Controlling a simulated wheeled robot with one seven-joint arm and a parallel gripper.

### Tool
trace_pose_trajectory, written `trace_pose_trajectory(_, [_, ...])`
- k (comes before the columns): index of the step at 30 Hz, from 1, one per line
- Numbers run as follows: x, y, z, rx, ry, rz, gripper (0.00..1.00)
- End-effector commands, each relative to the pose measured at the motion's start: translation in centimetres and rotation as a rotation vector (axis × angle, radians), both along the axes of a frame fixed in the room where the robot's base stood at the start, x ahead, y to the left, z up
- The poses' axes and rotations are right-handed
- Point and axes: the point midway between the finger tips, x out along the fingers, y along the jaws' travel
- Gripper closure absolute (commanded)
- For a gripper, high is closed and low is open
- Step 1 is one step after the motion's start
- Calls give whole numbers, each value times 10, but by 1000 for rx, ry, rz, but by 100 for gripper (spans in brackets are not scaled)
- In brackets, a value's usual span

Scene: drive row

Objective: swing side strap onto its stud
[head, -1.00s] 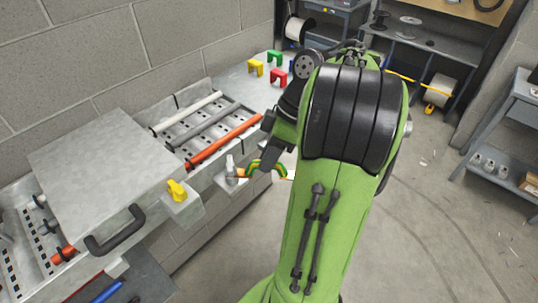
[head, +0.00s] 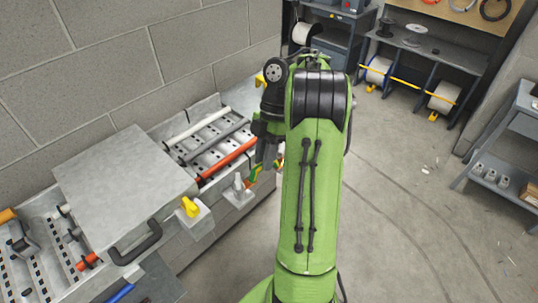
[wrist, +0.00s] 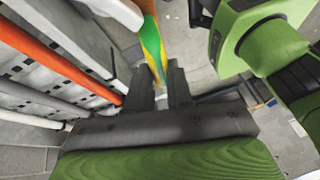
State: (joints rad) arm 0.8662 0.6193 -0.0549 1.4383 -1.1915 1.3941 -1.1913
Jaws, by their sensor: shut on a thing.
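The strap (head: 253,174) is green and yellow and hangs at the right side of the tray, partly hidden by my arm. In the wrist view the strap (wrist: 151,42) runs down between my fingers, with an orange part at its top. My gripper (wrist: 163,82) is shut on the strap. In the head view my gripper (head: 265,160) is just above the tray's near edge. A short grey post (head: 239,183), which looks like the stud, stands on a bracket left of the strap. I cannot tell whether strap and post touch.
A tray holds white, grey and orange bars (head: 228,160). A grey lid (head: 120,190) with a black handle (head: 135,245) covers its left part. A yellow knob (head: 190,207) sits on a bracket in front.

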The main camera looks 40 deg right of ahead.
Motion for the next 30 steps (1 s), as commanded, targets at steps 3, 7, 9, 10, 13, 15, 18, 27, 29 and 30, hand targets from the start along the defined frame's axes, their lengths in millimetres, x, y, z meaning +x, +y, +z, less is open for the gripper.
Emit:
trace_pose_trajectory(3, [6,0,2,0,-2,61,100])
trace_pose_trajectory(7, [10,0,2,-1,-2,110,100])
trace_pose_trajectory(9, [12,0,2,-1,-3,127,100])
trace_pose_trajectory(10, [12,0,2,-1,-3,133,100])
trace_pose_trajectory(13, [13,0,1,-1,-4,147,100])
trace_pose_trajectory(15, [14,0,1,-1,-5,153,100])
trace_pose_trajectory(18, [14,0,1,-2,-5,157,100])
trace_pose_trajectory(27, [14,0,1,-3,-7,157,75])
trace_pose_trajectory(29, [14,0,1,-3,-6,158,66])
trace_pose_trajectory(30, [14,0,1,-3,-6,157,60])
